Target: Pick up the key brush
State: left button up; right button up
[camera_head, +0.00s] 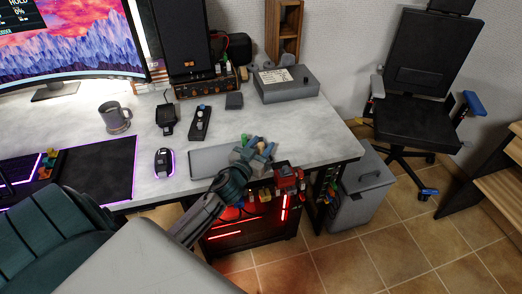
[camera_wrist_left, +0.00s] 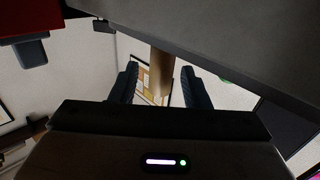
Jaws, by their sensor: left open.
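My left gripper (camera_head: 258,152) is at the front edge of the desk, near its right end. In the left wrist view its two dark fingers (camera_wrist_left: 160,88) are apart. A tan, round wooden handle (camera_wrist_left: 160,72) shows between them, with a gap on both sides. It looks like the key brush's handle, but its bristles are hidden, so I cannot be sure. In the head view a small tan piece (camera_head: 269,149) shows at the fingertips; the gripper covers most of that spot. My right gripper is not in view.
The desk (camera_head: 325,135) carries a grey box (camera_head: 287,90), a remote-like device (camera_head: 200,122), a mouse (camera_head: 164,162) and a mug (camera_head: 114,118). A red item (camera_head: 287,178) sits right of the gripper at the desk's edge. A grey bin (camera_head: 362,190) stands to the right.

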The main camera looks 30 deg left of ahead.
pick_arm(q)
grip_shut()
jog(key=shift+r, duration=0.1)
